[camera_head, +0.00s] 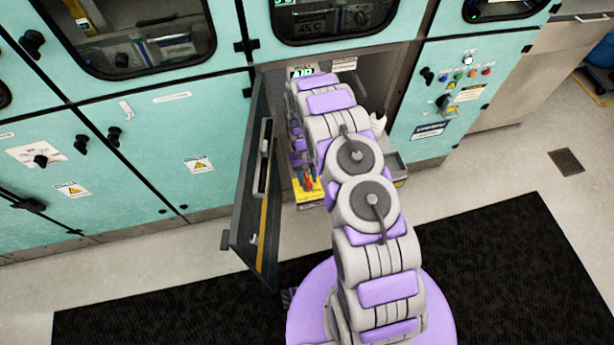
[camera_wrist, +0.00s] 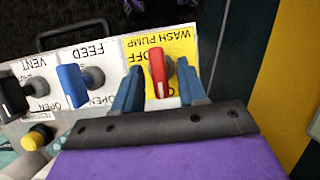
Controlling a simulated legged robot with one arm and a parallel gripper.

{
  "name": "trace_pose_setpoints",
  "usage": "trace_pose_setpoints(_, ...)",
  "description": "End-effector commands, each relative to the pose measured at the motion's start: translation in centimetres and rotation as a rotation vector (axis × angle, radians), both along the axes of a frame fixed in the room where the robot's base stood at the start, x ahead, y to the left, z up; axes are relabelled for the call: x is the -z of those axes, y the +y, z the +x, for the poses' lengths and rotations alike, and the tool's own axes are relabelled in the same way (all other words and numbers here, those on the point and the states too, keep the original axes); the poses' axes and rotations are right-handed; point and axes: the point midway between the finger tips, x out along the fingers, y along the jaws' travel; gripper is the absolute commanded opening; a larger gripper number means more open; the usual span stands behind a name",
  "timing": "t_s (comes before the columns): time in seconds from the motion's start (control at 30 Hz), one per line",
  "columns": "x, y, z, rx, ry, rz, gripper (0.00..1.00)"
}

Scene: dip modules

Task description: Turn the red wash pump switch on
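The red wash pump switch (camera_wrist: 158,72) stands on a yellow label (camera_wrist: 187,45) reading WASH PUMP and OFF, upside down in the wrist view. Its red handle runs roughly up and down in that picture. My gripper (camera_wrist: 159,67) has its two blue fingers apart, one on each side of the handle. A gap shows on both sides, so they do not appear to press on it. The lower part of the label is hidden by my gripper. In the head view, the switch (camera_head: 308,183) shows small above the yellow label (camera_head: 304,195), beside my arm.
A blue FEED switch (camera_wrist: 72,86) and a black VENT switch (camera_wrist: 12,96) stand left of the red one in the wrist view. A yellow button (camera_wrist: 38,137) is lower left. An open cabinet door (camera_head: 254,190) stands close left of my arm.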

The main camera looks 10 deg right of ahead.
Motion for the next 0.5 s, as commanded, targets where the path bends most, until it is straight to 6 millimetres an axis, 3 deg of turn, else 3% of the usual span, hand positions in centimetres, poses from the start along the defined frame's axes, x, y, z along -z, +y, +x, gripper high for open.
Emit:
trace_pose_setpoints(0.3, -0.4, 0.0, 0.2, 0.001, -0.002, 0.000, 0.43)
trace_pose_setpoints(0.5, -3.0, 0.0, 1.3, 0.000, -0.005, 0.000, 0.43)
